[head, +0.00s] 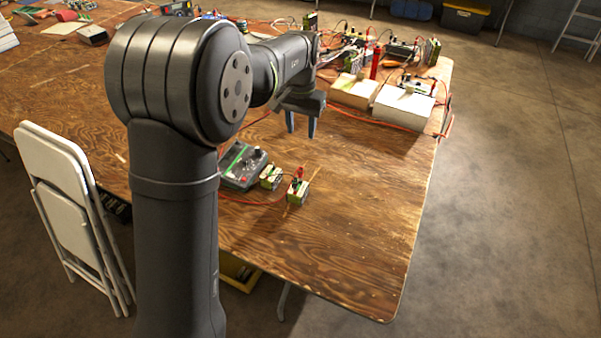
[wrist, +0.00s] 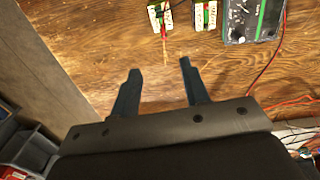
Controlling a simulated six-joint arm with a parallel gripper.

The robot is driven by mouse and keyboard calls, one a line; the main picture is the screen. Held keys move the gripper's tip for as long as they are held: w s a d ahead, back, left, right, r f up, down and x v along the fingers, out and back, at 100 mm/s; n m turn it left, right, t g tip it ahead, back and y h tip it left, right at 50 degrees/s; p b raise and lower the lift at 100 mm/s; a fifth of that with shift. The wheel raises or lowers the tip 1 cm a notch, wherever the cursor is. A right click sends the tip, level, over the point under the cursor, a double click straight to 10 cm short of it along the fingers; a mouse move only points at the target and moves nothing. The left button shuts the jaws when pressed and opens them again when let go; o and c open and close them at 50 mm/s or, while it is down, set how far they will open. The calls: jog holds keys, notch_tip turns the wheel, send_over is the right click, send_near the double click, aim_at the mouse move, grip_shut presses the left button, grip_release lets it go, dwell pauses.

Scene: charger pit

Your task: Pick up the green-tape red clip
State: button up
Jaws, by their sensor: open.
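A small red clip (head: 299,173) sits on top of a green-and-white battery block (head: 297,194) near the front middle of the table. I cannot make out tape on the clip itself. A second, similar block (head: 270,178) stands just left of it. In the wrist view the first block (wrist: 154,14) is at the top edge, with reddish clip parts (wrist: 162,22) on it. My gripper (head: 302,135) is open and empty, above the table and behind the blocks. In the wrist view its fingertips (wrist: 160,68) point toward the first block, apart from it.
A dark meter (head: 243,166) with a green edge lies left of the blocks, with red wires near it. A thin wooden stick (head: 313,180) is beside the first block. White boxes (head: 402,107) stand at the back right. The right front of the table is bare.

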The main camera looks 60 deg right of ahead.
send_over(300, 169)
notch_tip(300, 169, down, 12)
jog(key=shift+d+f, duration=0.1)
jog(key=shift+f, duration=2.6)
jog(key=c, duration=0.9)
